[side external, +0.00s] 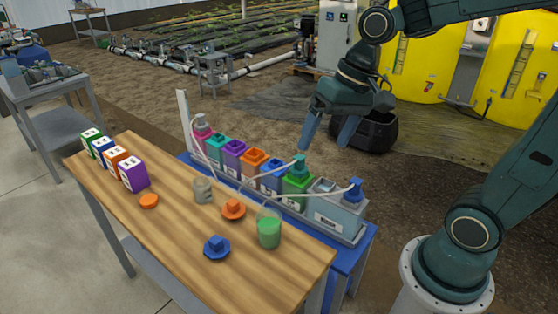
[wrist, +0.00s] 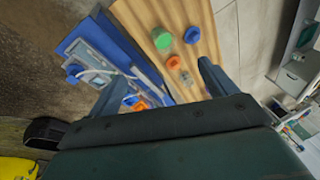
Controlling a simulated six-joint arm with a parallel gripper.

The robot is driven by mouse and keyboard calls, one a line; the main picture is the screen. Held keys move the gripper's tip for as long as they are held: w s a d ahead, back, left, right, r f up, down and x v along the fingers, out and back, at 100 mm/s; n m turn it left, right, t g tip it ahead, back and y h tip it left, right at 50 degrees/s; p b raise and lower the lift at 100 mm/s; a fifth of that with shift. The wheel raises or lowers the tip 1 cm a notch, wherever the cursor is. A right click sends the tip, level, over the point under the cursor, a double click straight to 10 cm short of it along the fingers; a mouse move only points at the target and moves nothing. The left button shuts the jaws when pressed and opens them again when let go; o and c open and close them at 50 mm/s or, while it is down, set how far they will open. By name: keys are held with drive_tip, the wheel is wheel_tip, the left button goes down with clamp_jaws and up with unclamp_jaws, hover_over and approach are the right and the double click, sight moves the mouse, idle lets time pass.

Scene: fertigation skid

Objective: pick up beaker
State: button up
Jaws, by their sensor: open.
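The beaker (side external: 269,228) is clear glass with green liquid. It stands upright near the front right end of the wooden table (side external: 180,235). In the wrist view the beaker (wrist: 192,35) shows from above as a green disc, beyond my fingertips. My gripper (side external: 329,135) is open and empty. It hangs in the air above and behind the row of bottles, well apart from the beaker. My gripper's two fingers also show in the wrist view (wrist: 158,80).
A blue cap (side external: 216,248) and an orange cap (side external: 233,208) lie close to the beaker. A grey-beige object (side external: 202,190) stands farther left. A row of colored bottles with white tubes, including a green bottle (side external: 297,187), lines the table's back edge. Colored cubes (side external: 133,173) sit far left.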

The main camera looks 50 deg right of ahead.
drive_tip(key=w+d+f+m+g+y, duration=0.2)
drive_tip(key=w+d+f+m+y, duration=0.15)
drive_tip(key=w+f+m, duration=0.35)
drive_tip(key=w+d+f+m+g+y, duration=0.1)
drive_tip(key=w+d+f+m+y, duration=0.25)
drive_tip(key=f, duration=0.65)
drive_tip(key=m+y, duration=0.4)
approach(278, 219)
drive_tip(key=shift+w+d+f, duration=0.25)
drive_tip(key=shift+d+f, duration=0.2)
drive_tip(key=shift+f, duration=0.05)
drive_tip(key=shift+x, duration=4.35)
drive_tip(key=shift+a+r, duration=0.1)
drive_tip(key=shift+a, duration=0.1)
drive_tip(key=shift+x, duration=2.45)
drive_tip(key=shift+c, duration=0.4)
